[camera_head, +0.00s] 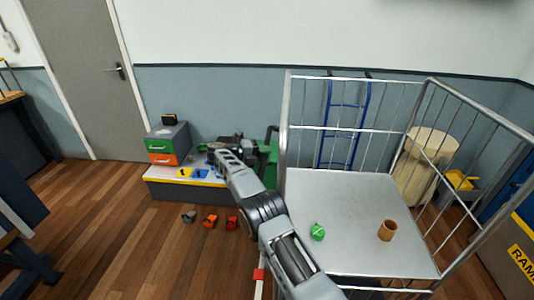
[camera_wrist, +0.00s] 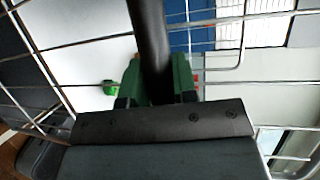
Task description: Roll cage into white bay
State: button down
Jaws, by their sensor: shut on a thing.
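The roll cage (camera_head: 350,205) stands at the right in the head view, a silver wire frame with a pale grey deck. A small green item (camera_head: 318,232) and a brown cup (camera_head: 386,231) rest on its deck. My gripper (camera_head: 268,150) is at the cage's left side, beside its left post. In the wrist view my gripper (camera_wrist: 155,88) has green fingers shut around a dark bar (camera_wrist: 150,35), with cage wires around it. The bar looks like a handle of the cage. A white floor strip (camera_head: 259,289) with a red patch shows left of the cage; I cannot tell whether it edges the white bay.
A low bench (camera_head: 175,191) with grey, green and orange drawers stands by the wall. Several small toy-like items (camera_head: 210,221) lie before it. A blue ladder-like frame (camera_head: 343,125), a beige bin (camera_head: 425,165) and a yellow "RAM…" sign (camera_head: 522,262) are behind and right. Wood floor is open at left.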

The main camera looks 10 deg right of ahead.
jog(key=shift+a, duration=0.1)
jog(key=c, duration=1.1)
grip_release()
jog(key=shift+w+a, duration=0.1)
jog(key=shift+o, duration=0.9)
